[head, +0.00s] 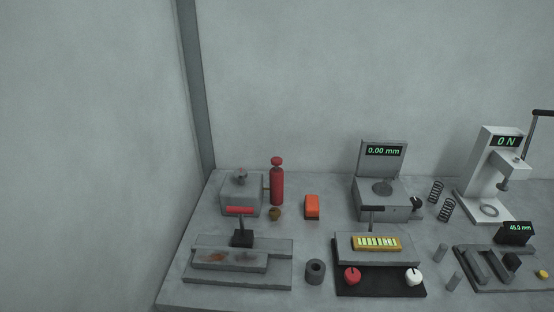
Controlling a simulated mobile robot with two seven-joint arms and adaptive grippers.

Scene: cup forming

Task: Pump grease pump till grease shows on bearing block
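The red grease pump (277,184) stands upright at the back left of the bench, with a red round knob on top. Just left of it is a grey block (233,190), which looks like the bearing block. It has a grey fitting on top and a red strip on its lower front. A thin line seems to join block and pump. I cannot make out any grease on the block at this size. Neither of my grippers is in the head view.
A small brown-yellow piece (275,214) lies in front of the pump, and an orange block (312,206) is to its right. A grey slide fixture (240,266) is in front. A gauge reading 0.00 mm (384,152) and a white press (487,160) stand further right.

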